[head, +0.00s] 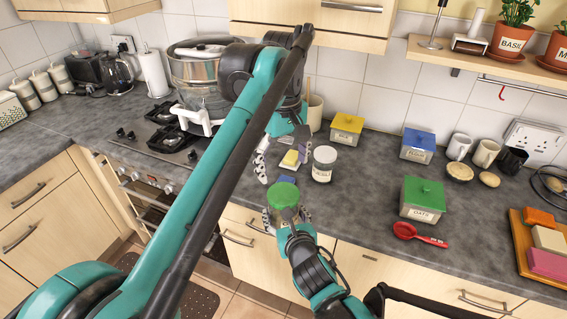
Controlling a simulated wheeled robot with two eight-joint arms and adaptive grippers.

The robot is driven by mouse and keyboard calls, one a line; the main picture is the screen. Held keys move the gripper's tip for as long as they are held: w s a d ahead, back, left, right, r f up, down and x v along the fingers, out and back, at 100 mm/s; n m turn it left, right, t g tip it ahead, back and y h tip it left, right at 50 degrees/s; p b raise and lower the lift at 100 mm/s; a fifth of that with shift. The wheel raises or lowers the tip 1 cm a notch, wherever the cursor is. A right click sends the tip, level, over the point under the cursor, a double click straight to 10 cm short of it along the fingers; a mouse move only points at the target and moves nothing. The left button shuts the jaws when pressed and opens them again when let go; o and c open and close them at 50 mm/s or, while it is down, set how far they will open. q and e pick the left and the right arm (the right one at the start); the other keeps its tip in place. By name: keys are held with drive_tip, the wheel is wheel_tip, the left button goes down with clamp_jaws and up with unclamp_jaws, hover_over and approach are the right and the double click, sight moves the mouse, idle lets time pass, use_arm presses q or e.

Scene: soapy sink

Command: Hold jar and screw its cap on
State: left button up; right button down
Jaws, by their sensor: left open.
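A jar (286,214) with a green cap (283,194) on top is in front of the counter edge, roughly upright. My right gripper (285,219) has its fingers around the jar's sides and appears shut on it. I cannot tell how far the cap is threaded. My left gripper (280,158) is open and empty. It points down, above and behind the green cap in the picture, apart from it. My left arm crosses the middle of the view.
A large pot (194,78) stands on the hob. Counter between the boxes is clear.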

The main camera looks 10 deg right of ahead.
sight(283, 193)
use_arm(q)
drive_tip(key=shift+n, duration=0.8)
drive_tip(key=shift+f, duration=3.95)
